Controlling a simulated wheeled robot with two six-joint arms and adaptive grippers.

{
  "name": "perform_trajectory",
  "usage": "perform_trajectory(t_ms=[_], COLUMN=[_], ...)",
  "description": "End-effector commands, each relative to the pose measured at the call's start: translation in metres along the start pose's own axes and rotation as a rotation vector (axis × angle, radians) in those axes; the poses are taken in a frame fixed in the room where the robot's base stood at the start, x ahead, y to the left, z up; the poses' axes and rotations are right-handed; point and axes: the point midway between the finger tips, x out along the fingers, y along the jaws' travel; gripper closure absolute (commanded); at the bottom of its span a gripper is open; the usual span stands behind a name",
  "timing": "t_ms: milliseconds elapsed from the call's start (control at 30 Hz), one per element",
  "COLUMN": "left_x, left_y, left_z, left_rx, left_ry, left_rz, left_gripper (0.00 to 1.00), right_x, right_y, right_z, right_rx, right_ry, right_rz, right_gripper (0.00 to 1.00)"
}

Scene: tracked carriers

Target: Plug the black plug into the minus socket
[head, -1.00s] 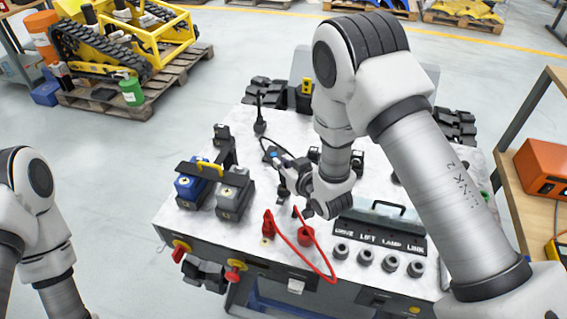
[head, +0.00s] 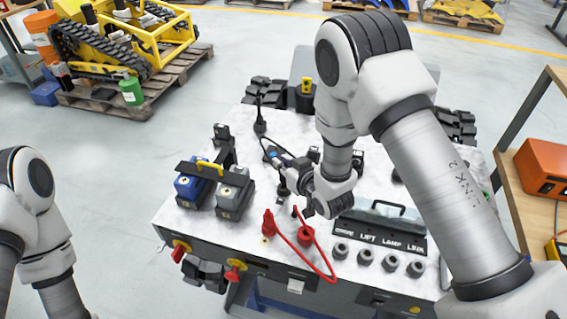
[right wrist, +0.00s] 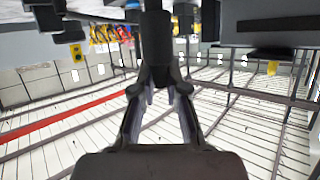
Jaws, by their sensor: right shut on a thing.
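My right gripper (head: 287,174) is above the middle of the white carrier top. In the right wrist view its fingers (right wrist: 160,85) are shut on a dark upright cylinder, the black plug (right wrist: 155,40). In the head view the plug is hard to tell from the dark fingers; a black cable loops up from there to a black post (head: 260,126) at the back. The minus socket cannot be picked out with certainty; the gripper and wrist cover part of the top. A red plug (head: 268,223) stands at the front with a red cable. My left gripper is out of view.
Blue and grey battery blocks (head: 230,192) stand left of the gripper. A row of round sockets (head: 365,257) lies at the front right before a labelled panel (head: 380,235). A workbench (head: 520,190) stands at right.

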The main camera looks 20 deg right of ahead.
Motion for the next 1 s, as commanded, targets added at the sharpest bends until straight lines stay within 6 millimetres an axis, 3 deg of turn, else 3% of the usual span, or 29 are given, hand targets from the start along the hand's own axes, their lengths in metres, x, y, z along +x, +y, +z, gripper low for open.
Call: perform_trajectory(t_ms=[1000], left_x=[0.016], left_y=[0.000], left_z=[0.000], left_rx=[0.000], left_ry=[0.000], left_rz=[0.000], left_gripper=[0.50], right_x=[0.007], right_y=[0.001], right_z=[0.018], right_rx=[-0.001], right_ry=[0.000], right_rz=[-0.002], right_gripper=[1.00])
